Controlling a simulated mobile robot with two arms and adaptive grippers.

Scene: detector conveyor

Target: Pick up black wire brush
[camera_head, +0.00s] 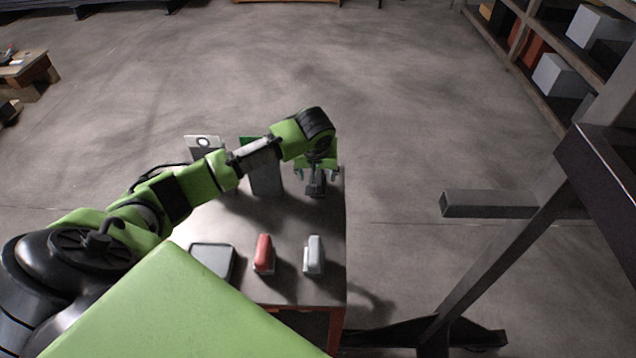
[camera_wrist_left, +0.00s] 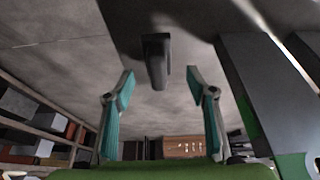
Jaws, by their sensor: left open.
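The black wire brush (camera_head: 315,188) is a small dark object near the far right edge of the table (camera_head: 335,225). My left gripper (camera_head: 317,174) is over it, with its fingers spread to either side. In the left wrist view the brush (camera_wrist_left: 157,58) lies ahead of the gap between the two teal-padded fingers (camera_wrist_left: 146,80). The gripper is open and holds nothing. Part of the brush is hidden by the gripper in the head view, and I cannot tell whether a finger touches it. My right gripper is not in view.
A grey upright box (camera_head: 266,181) stands close left of the gripper. A red-topped block (camera_head: 263,252), a pale grey block (camera_head: 314,254) and a flat grey tray (camera_head: 212,260) lie on the near half of the table.

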